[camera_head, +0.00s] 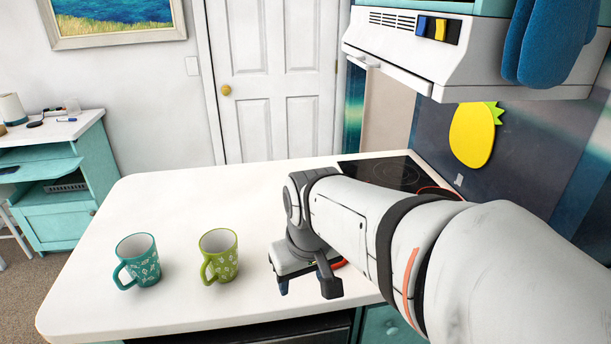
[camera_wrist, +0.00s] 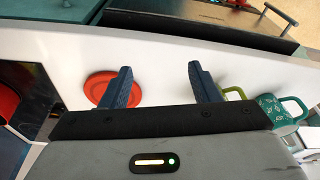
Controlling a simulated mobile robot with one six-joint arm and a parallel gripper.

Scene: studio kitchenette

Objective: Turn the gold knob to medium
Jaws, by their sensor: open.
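Two toggle-like controls, one blue (camera_head: 421,26) and one yellow (camera_head: 440,30), sit on a black panel on the front of the white range hood (camera_head: 385,45). I cannot read any setting marks. A round gold knob (camera_head: 226,90) is on the white door at the back. My gripper (camera_wrist: 159,66) is open and empty, with its two blue fingers apart above the white counter (camera_wrist: 170,55). In the head view it is low over the counter, partly hidden by my wrist, well below the hood and far from both the controls and the door.
A teal mug (camera_head: 137,260) and a green mug (camera_head: 219,255) stand on the counter left of my gripper. A red disc (camera_wrist: 100,86) lies below one finger. The black cooktop (camera_head: 385,173) is behind my arm. A blue mitt (camera_head: 547,45) hangs by the hood.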

